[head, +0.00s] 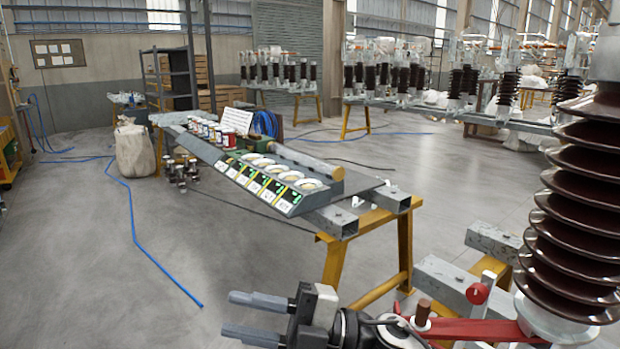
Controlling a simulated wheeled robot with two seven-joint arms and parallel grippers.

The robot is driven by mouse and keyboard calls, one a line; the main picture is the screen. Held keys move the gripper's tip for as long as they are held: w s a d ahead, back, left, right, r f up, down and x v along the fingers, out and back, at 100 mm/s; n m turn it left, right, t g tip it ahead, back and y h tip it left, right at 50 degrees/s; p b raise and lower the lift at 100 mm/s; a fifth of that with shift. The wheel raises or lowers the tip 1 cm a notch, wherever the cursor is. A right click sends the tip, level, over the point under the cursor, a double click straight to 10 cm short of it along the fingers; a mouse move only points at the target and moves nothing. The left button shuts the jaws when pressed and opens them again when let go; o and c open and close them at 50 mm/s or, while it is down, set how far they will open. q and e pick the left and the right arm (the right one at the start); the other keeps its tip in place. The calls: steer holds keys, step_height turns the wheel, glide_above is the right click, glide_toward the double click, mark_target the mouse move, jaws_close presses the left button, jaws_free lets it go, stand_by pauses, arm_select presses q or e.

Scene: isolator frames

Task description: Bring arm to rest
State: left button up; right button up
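My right gripper (247,317) is at the bottom of the head view, low in the frame. Its two grey fingers point left and stand apart, with bare floor showing between them, so it is open and empty. My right arm's black and white wrist shows just behind the fingers; the rest of the arm is hard to make out. My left gripper is not in the view.
A tall brown ribbed insulator (580,200) stands close on the right, with red metal parts (470,330) at its base. A yellow-legged workbench (335,265) carries a grey tray of round cups (262,180). A blue hose (150,255) lies on open floor at left.

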steer(key=w+d+f+m+t+h, duration=0.1)
steer(key=d+f+m+t+h, duration=0.5)
steer(key=m+t, duration=0.45)
steer(key=d+f+m+t+h, duration=0.5)
steer(key=d+m+t, duration=0.2)
steer(key=m, duration=0.6)
steer(key=s+d+f+m+g+h, duration=0.3)
steer(key=s+f, duration=0.3)
steer(key=f, duration=0.2)
steer(key=s+d+f+m+g+h, duration=0.3)
steer(key=s+d+f, duration=0.2)
steer(key=s+f, duration=0.2)
steer(key=shift+d+f+h, duration=0.3)
steer(key=shift+f, duration=0.15)
